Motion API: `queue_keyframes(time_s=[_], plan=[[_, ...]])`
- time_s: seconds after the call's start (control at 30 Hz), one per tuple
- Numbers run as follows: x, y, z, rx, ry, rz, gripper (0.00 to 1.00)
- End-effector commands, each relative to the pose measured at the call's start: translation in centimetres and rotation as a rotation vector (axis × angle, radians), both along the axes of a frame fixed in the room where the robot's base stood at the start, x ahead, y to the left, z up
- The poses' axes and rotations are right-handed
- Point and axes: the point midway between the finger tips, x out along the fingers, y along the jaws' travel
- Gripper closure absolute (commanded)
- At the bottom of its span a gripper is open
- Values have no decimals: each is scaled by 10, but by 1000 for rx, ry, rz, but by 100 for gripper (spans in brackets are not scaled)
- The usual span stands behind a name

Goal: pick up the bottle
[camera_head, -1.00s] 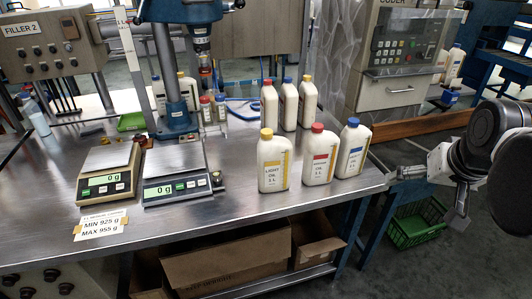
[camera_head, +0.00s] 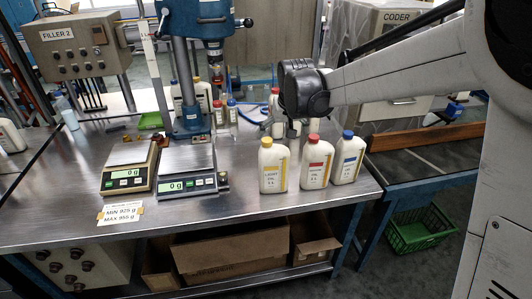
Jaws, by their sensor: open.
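Three white oil bottles stand upright in a front row on the steel table: a yellow-capped bottle (camera_head: 272,168), a red-capped bottle (camera_head: 317,163) and a blue-capped bottle (camera_head: 348,160). My arm reaches in from the right. My gripper (camera_head: 284,128) points down, open, above and behind the yellow-capped and red-capped bottles, near the back row. A red-capped back-row bottle (camera_head: 275,103) shows just left of my wrist. The other back-row bottles are mostly hidden by my arm. I cannot tell how close the fingers are to any bottle.
Two scales, a left scale (camera_head: 129,167) and a right scale (camera_head: 188,168), both read 0 g, left of the bottles. The filler column (camera_head: 186,85) rises behind them. Small bottles (camera_head: 226,112) stand by it. Bare table (camera_head: 300,208) lies in front of the bottles.

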Motion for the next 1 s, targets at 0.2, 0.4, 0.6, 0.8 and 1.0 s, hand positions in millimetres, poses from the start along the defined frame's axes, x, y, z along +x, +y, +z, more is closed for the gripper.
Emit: queue_keyframes(time_s=[0.2, 0.4, 0.6, 0.8, 1.0], plan=[[10, 7, -11, -1, 4, 5, 0], [22, 10, -40, -1, 4, 5, 0], [34, 13, -67, -1, 4, 5, 0], [39, 15, -81, -1, 4, 5, 0], [44, 16, -91, -1, 4, 5, 0]])
